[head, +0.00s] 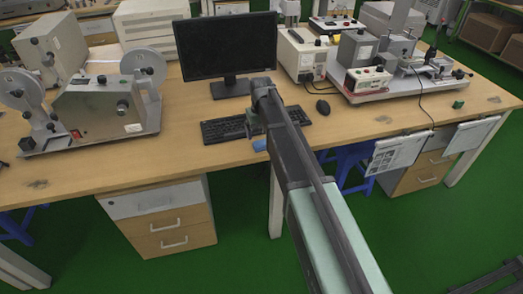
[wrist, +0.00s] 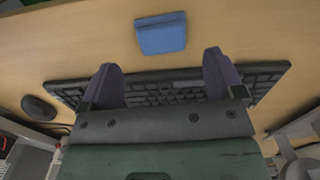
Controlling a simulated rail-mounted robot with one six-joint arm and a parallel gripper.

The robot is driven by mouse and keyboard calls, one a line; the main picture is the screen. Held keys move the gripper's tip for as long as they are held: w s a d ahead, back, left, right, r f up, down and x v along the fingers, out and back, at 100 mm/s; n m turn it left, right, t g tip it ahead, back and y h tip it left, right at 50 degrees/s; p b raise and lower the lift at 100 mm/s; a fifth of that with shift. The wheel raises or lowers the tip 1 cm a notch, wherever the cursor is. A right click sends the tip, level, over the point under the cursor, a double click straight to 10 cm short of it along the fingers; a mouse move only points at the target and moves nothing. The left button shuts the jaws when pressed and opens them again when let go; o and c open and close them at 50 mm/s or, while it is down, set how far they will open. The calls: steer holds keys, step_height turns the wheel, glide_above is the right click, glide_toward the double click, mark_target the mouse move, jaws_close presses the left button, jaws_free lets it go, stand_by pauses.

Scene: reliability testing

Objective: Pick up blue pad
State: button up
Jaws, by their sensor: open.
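The blue pad (wrist: 161,34) lies flat on the wooden desk, just beyond the keyboard in the wrist view. In the head view the blue pad (head: 260,145) shows as a small blue patch at the desk's front edge, partly hidden by my arm. My gripper (wrist: 162,75) is open, its two dark fingers spread wide over the keyboard. The pad is ahead of the fingertips, roughly centred between them and apart from both. In the head view my gripper (head: 252,122) is above the keyboard, largely hidden by the arm.
The black keyboard (wrist: 170,88) lies under my fingers. A mouse (head: 323,107) is to its right, and a monitor (head: 229,45) stands behind. Test machines stand on the desk at left (head: 102,105) and right (head: 385,82). The desk around the pad is bare.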

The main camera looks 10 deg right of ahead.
mark_target(261, 142)
step_height(261, 142, down, 5)
steer(key=b, duration=0.4)
steer(key=shift+a+f+b, duration=0.1)
steer(key=shift+f+b, duration=0.05)
steer(key=shift+b, duration=0.2)
steer(key=shift+r, duration=0.25)
steer(key=c, duration=1)
step_height(261, 142, up, 20)
steer(key=p, duration=2)
